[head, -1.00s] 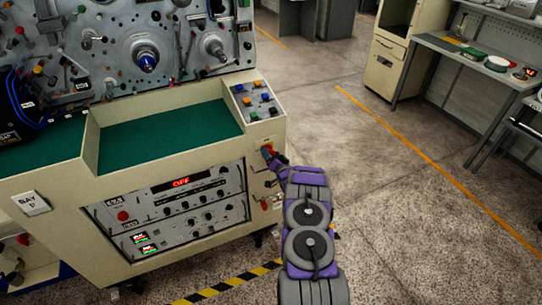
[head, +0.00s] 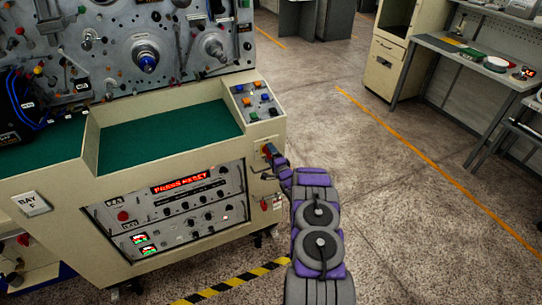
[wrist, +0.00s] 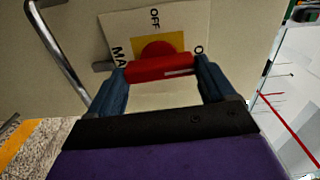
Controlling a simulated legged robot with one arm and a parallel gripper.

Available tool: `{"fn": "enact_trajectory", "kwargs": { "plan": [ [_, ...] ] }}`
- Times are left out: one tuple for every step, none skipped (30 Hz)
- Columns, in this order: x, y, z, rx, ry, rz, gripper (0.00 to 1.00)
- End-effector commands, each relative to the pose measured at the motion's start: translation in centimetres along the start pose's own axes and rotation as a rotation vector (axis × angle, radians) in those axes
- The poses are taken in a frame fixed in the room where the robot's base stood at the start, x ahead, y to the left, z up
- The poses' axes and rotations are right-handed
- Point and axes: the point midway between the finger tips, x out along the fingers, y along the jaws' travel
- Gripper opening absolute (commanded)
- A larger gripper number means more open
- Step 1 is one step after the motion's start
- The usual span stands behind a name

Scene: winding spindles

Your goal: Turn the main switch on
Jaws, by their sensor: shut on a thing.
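The main switch has a red handle (wrist: 161,68) on a yellow square plate (wrist: 178,40), on the cream front of the machine. "OFF" is printed above it, "MA" to its left and an "O" to its right; the rest is hidden. The handle lies nearly level in the wrist view, with a white mark toward its right part, on the "O" side. My gripper (wrist: 166,80) is shut on the handle, a blue finger at each end. In the head view, my gripper (head: 270,153) is at the machine's right front corner. The panel display (head: 180,184) is lit red and appears to read "PRESS RESET".
A button box (head: 257,101) with coloured buttons sits above the switch. A green work surface (head: 165,132) lies to the left. A metal rail (wrist: 57,50) runs left of my gripper. Open floor lies to the right, before a bench (head: 475,62).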

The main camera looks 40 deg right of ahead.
Motion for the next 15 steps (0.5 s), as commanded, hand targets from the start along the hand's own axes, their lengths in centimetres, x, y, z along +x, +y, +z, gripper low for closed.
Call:
{"fn": "enact_trajectory", "kwargs": {
  "plan": [
    [-0.22, 0.24, -0.53, 0.019, 0.011, 0.005, 0.53],
    [-0.23, 0.25, -0.54, 0.027, 0.011, 0.005, 0.53],
    [-0.23, 0.27, -0.55, 0.037, 0.011, 0.005, 0.53],
    [-0.23, 0.27, -0.56, 0.044, 0.011, 0.005, 0.53],
    [-0.24, 0.28, -0.56, 0.05, 0.011, 0.005, 0.53],
    [-0.24, 0.29, -0.57, 0.056, 0.011, 0.005, 0.53],
    [-0.25, 0.31, -0.57, 0.06, 0.011, 0.005, 0.53],
    [-0.25, 0.32, -0.57, 0.063, 0.012, 0.005, 0.53],
    [-0.25, 0.32, -0.57, 0.066, 0.012, 0.005, 0.53],
    [-0.25, 0.32, -0.57, 0.067, 0.012, 0.006, 0.53],
    [-0.26, 0.34, -0.57, 0.069, 0.012, 0.006, 0.53],
    [-0.26, 0.34, -0.57, 0.07, 0.012, 0.006, 0.53],
    [-0.27, 0.35, -0.57, 0.07, 0.012, 0.006, 0.53],
    [-0.27, 0.36, -0.58, 0.071, 0.012, 0.006, 0.53],
    [-0.27, 0.36, -0.57, 0.071, 0.012, 0.006, 0.52]
  ]
}}
